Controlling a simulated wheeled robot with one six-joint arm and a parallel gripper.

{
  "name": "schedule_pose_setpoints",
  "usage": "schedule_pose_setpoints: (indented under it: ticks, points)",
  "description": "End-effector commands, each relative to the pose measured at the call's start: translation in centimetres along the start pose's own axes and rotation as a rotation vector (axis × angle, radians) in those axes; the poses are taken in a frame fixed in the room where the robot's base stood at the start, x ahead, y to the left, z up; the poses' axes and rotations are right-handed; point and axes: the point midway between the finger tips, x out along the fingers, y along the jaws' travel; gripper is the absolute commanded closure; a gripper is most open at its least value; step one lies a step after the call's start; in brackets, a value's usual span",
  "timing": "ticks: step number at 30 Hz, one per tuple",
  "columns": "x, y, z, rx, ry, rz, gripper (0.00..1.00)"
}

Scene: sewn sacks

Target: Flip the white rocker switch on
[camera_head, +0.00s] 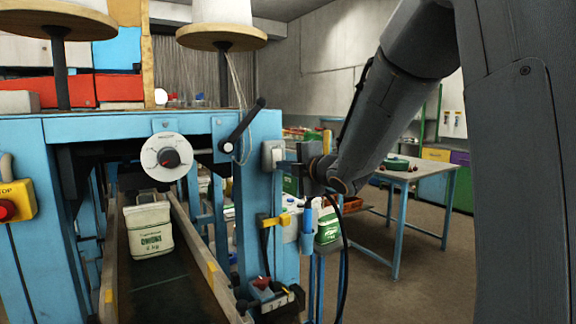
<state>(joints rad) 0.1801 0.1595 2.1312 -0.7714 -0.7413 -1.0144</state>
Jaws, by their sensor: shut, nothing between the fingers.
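The white rocker switch (267,155) is mounted on the blue post at the right end of the sewing machine frame, in the middle of the head view. My gripper (284,165) is shut and empty, with its tips pointing left at the right side of the switch. The tips look very close to the switch or touching it; I cannot tell which. The rocker's position is too small to make out. My arm comes in from the upper right and partly covers the area right of the switch.
A white dial with a dark knob (167,157) and a black lever (243,126) sit left of the switch. A white sack (148,228) stands on the conveyor below. A red stop button (8,209) is at far left. A work table (412,180) stands behind at right.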

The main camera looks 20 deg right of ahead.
Motion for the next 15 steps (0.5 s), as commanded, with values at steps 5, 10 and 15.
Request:
schedule_pose_setpoints:
  ticks: [5, 10, 15]
  points:
    - [0.02, 0.01, 0.0, 0.0, 0.0, 0.0, 1.0]
    - [0.05, -0.04, 0.0, 0.0, 0.0, 0.002, 1.0]
    - [0.42, -0.37, 0.01, -0.001, 0.001, 0.027, 1.0]
